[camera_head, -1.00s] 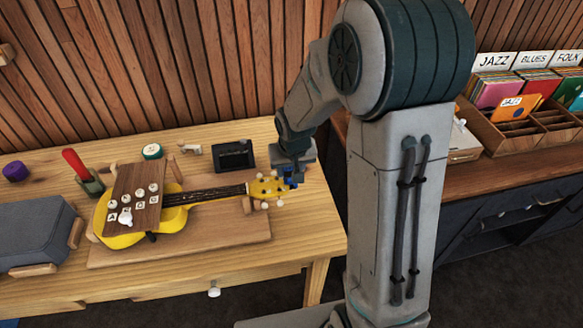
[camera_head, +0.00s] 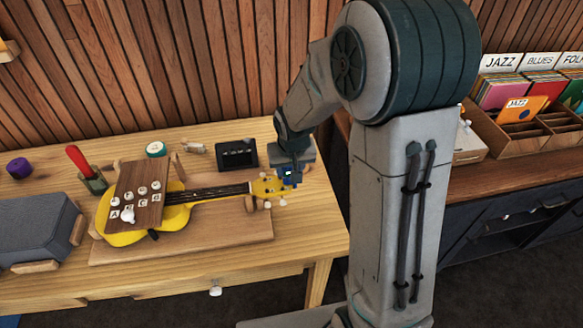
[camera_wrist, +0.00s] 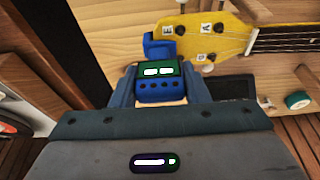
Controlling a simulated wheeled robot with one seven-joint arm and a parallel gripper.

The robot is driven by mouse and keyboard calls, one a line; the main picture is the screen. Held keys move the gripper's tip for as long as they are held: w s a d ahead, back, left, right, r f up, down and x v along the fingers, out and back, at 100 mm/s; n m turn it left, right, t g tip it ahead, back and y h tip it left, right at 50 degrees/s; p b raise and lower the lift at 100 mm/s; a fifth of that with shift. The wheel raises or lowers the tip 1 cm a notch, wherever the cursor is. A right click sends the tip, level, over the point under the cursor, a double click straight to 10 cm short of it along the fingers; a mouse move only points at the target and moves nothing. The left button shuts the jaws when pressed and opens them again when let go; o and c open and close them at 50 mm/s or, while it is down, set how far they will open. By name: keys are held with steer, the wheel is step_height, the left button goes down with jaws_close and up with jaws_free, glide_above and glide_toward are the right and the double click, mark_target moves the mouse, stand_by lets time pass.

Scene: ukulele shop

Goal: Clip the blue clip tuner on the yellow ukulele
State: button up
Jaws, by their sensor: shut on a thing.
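The yellow ukulele (camera_head: 131,236) lies on a wooden board on the workbench, its neck pointing right. Its yellow headstock (camera_head: 266,187) has pale tuning pegs; the headstock also shows at the top of the wrist view (camera_wrist: 215,38). My gripper (camera_head: 291,172) is at the headstock's right end. It is shut on the blue clip tuner (camera_wrist: 160,82), whose screen is lit. The tuner's blue clip end sits right beside the headstock's end in the wrist view. I cannot tell whether it grips the headstock. In the head view the tuner (camera_head: 290,177) is partly hidden by my gripper.
A brown wooden panel with lettered knobs (camera_head: 138,190) lies over the ukulele's body. A black box (camera_head: 236,154) stands behind the neck. A grey case (camera_head: 35,235) is at the left. Record crates (camera_head: 530,130) stand at the right.

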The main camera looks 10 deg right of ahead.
steer(key=o, duration=1.1)
steer(key=v, duration=1.4)
steer(key=s+d, duration=0.1)
steer(key=s, duration=0.4)
steer(key=s+d, duration=0.2)
steer(key=s, duration=0.4)
steer(key=s+d, duration=0.1)
steer(key=s, duration=0.5)
steer(key=shift+s+d+f+b, duration=0.15)
steer(key=shift+d+f+b, duration=0.05)
steer(key=shift+b, duration=0.15)
